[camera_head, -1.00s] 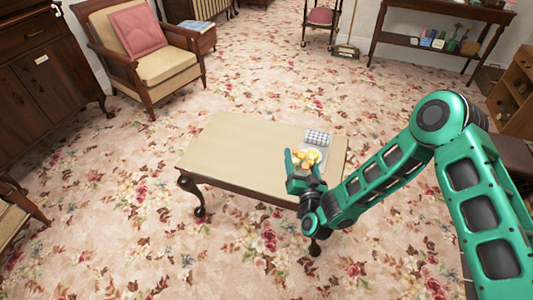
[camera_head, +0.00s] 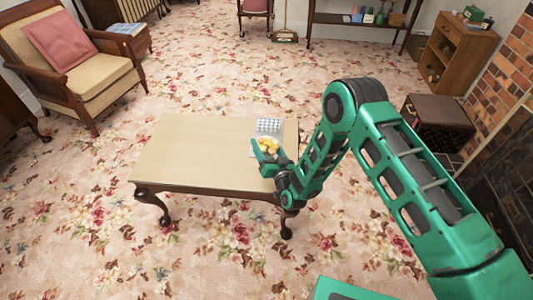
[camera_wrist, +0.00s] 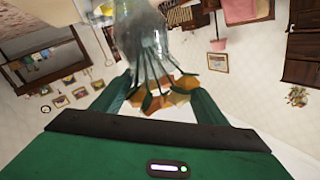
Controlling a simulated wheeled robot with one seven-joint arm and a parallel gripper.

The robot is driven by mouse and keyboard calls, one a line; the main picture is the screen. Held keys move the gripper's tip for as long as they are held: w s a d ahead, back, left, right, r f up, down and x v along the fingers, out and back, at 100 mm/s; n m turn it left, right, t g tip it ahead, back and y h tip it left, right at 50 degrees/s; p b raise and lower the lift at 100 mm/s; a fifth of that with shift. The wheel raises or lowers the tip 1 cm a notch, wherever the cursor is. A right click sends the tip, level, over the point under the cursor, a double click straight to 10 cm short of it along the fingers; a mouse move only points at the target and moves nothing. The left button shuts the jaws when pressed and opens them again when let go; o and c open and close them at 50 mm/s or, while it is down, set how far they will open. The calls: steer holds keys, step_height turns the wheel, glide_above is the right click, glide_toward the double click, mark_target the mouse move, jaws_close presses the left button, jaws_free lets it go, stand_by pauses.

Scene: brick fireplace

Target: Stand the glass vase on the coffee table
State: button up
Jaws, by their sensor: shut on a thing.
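The glass vase (camera_wrist: 145,32) is clear and holds green stems with orange flowers (camera_wrist: 172,97). In the wrist view it lies between the fingers of my gripper (camera_wrist: 155,103), which is shut on it. In the head view the orange and yellow flowers (camera_head: 268,145) show just past my gripper (camera_head: 266,160), over the right end of the coffee table (camera_head: 195,150). The glass is hard to make out there, and I cannot tell whether its base touches the tabletop. The table has a pale top and dark curved legs.
A grey-and-white checked item (camera_head: 268,125) lies on the table behind the flowers. The left and middle of the tabletop are bare. An armchair (camera_head: 70,60) stands at the upper left, a dark box-like stool (camera_head: 440,115) and wooden cabinet (camera_head: 455,55) at the right. Carpet around the table is clear.

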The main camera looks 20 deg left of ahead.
step_height(320, 180, down, 4)
steer(key=shift+f, duration=0.1)
stand_by(0.4)
steer(key=o, duration=1.4)
steer(key=shift+o, duration=0.2)
steer(key=shift+d, duration=0.1)
steer(key=v, duration=1.2)
